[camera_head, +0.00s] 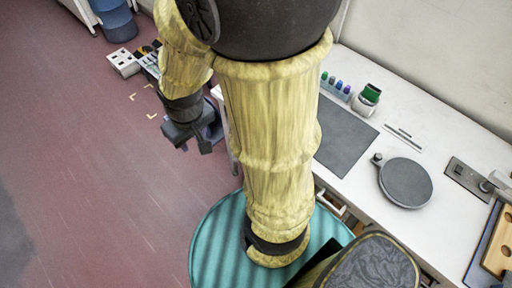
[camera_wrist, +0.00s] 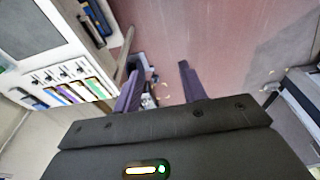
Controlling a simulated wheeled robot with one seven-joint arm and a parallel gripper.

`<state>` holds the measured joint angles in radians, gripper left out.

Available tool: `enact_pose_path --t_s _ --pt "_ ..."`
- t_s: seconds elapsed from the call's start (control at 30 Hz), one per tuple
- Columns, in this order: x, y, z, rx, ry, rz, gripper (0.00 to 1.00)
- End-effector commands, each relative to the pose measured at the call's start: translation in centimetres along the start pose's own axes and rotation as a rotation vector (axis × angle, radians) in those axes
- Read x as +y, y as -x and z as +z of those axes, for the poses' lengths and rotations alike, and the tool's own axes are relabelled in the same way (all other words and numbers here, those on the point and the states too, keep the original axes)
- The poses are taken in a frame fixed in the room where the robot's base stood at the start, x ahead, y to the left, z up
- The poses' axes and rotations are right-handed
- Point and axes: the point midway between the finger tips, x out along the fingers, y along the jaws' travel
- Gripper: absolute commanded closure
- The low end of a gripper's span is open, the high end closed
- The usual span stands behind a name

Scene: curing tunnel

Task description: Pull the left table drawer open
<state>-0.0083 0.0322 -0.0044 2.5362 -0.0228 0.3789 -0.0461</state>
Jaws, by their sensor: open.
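My gripper (camera_head: 193,146) hangs left of my arm in the head view, over the floor in front of the white table (camera_head: 360,190). Its two dark fingers (camera_wrist: 160,88) stand apart in the wrist view, with nothing between them. In the wrist view a brown-edged drawer (camera_wrist: 124,58) projects along the table's front, left of the fingers, with blue items showing in it. Part of a drawer (camera_head: 331,204) also shows under the table edge in the head view. My arm hides much of the table front, so I cannot tell whether this is the left drawer.
On the table are a grey mat (camera_head: 343,136), a round turntable (camera_head: 405,183), a green-labelled jar (camera_head: 367,99) and small bottles (camera_head: 337,86). A wooden tray (camera_head: 498,245) is at the right. A blue barrel (camera_head: 117,22) stands at the back. The reddish floor at left is mostly clear.

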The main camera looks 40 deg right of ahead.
Motion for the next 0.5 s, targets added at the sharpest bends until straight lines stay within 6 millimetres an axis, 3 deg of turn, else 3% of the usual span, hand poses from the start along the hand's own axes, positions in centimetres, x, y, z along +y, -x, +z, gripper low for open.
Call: enact_pose_path --t_s 0.27,0.5 --pt "1.1 -9.5 0.0 -0.288 0.486 0.020 0.58" --pt "3.5 -18.2 0.0 -0.624 0.996 -0.008 0.58"
